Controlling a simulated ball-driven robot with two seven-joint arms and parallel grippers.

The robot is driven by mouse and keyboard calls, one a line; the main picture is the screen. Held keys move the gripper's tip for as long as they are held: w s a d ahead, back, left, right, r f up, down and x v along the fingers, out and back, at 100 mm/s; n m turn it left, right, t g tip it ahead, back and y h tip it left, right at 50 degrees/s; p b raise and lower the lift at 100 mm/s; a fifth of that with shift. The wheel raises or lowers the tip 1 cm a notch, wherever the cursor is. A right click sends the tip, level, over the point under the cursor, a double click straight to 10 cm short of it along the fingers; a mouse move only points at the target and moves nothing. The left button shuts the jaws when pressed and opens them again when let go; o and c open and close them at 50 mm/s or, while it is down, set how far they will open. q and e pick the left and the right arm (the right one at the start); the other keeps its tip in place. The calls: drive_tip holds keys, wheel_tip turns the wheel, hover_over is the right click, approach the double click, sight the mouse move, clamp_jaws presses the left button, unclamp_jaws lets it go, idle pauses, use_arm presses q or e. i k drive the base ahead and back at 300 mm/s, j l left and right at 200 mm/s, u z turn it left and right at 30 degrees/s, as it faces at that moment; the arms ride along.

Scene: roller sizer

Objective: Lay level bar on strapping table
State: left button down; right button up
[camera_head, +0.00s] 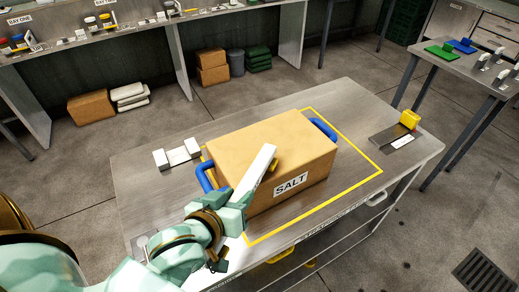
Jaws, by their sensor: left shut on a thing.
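My left gripper (238,197) is shut on a pale white bar, the level bar (261,164). The bar points up and away from the gripper, tilted in the picture, in front of the cardboard box (270,134). A small yellow part shows beside the bar. I cannot tell whether the bar touches the box. The strapping table (345,100) is a grey steel table with a yellow outline around the box. The gripper covers the near end of the bar. My right gripper is not in view.
The box has a SALT label and blue handles (323,129) at both ends. A white two-block rest (177,154) stands left of it. The table's back left is bare.

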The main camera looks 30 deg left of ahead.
sight(348, 128)
drive_tip(key=i+l+u, duration=0.2)
drive_tip(key=u, duration=0.15)
drive_tip(key=i+l+u, duration=0.15)
drive_tip(key=l+u, duration=0.15)
drive_tip(key=i+l+u, duration=0.15)
drive_tip(key=l+u, duration=0.2)
drive_tip(key=i+l, duration=0.15)
drive_tip(key=l, duration=0.35)
drive_tip(key=i+l+u, duration=0.1)
drive_tip(key=l, duration=0.35)
drive_tip(key=i+l+u, duration=0.1)
drive_tip(key=l, duration=0.4)
drive_tip(key=i+l, duration=0.15)
drive_tip(key=l, duration=0.35)
drive_tip(key=i+l+u, duration=0.1)
drive_tip(key=l, duration=0.4)
